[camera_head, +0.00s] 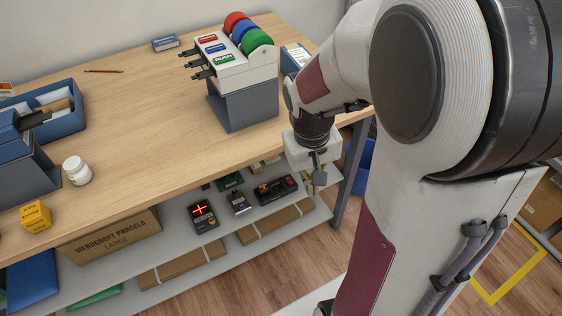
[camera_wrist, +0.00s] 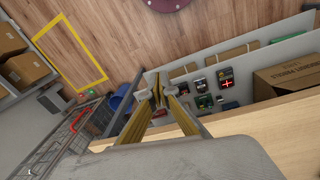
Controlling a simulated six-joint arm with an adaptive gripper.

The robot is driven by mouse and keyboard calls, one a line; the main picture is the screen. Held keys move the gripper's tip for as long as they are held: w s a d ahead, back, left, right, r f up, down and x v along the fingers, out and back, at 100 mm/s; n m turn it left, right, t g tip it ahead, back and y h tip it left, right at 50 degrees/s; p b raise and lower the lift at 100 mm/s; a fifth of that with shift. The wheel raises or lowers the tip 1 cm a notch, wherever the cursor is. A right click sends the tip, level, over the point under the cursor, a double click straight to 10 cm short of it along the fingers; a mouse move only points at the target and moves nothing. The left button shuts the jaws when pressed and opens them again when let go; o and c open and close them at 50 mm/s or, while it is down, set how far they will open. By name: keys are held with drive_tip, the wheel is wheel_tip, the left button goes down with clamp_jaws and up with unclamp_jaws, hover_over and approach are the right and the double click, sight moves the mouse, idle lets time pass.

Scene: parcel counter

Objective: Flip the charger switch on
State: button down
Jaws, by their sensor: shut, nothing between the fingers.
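A black box with red parts on its top (camera_head: 275,190), which may be the charger, lies on the lower shelf beneath the counter. To its left are a small dark grey device (camera_head: 238,203) and a black device with a lit red cross (camera_head: 202,215); this last one also shows in the wrist view (camera_wrist: 226,82). I cannot tell which part is the charger switch or how it is set. My gripper (camera_head: 319,181) hangs just beyond the counter's front edge, right of the black box and apart from it. In the wrist view my gripper (camera_wrist: 158,97) is shut and empty.
The wooden counter top (camera_head: 140,120) overhangs the grey shelf (camera_head: 220,250). Flat cardboard pieces (camera_head: 275,222) and a large carton (camera_head: 110,237) share the shelf. A counter leg (camera_head: 350,175) and a blue bin (camera_head: 366,165) stand near my gripper. A label dispenser (camera_head: 245,90) stands above.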

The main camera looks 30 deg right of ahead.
drive_tip(key=w+d+f+t, duration=0.1)
drive_tip(key=w+d+f, duration=0.35)
drive_tip(key=f, duration=0.65)
drive_tip(key=w+d+f, duration=0.3)
drive_tip(key=d+f, duration=0.3)
drive_tip(key=f, duration=0.4)
drive_tip(key=w+d+f+t, duration=0.1)
drive_tip(key=w+d+f, duration=0.35)
drive_tip(key=f, duration=0.65)
drive_tip(key=w+n+t+y, duration=0.1)
drive_tip(key=w+t, duration=0.4)
drive_tip(key=w, duration=0.7)
drive_tip(key=shift+w+a+n, duration=0.35)
drive_tip(key=shift+a+n, duration=0.05)
drive_tip(key=shift+n, duration=0.3)
hover_over(290, 181)
drive_tip(key=s, duration=0.2)
drive_tip(key=shift+w+a+f, duration=0.1)
drive_tip(key=shift+a+f, duration=0.05)
drive_tip(key=shift+f, duration=3.85)
drive_tip(key=shift+s+f, duration=0.15)
drive_tip(key=shift+f, duration=0.8)
drive_tip(key=shift+s+f, duration=0.15)
drive_tip(key=shift+f, duration=0.75)
drive_tip(key=shift+f, duration=0.15)
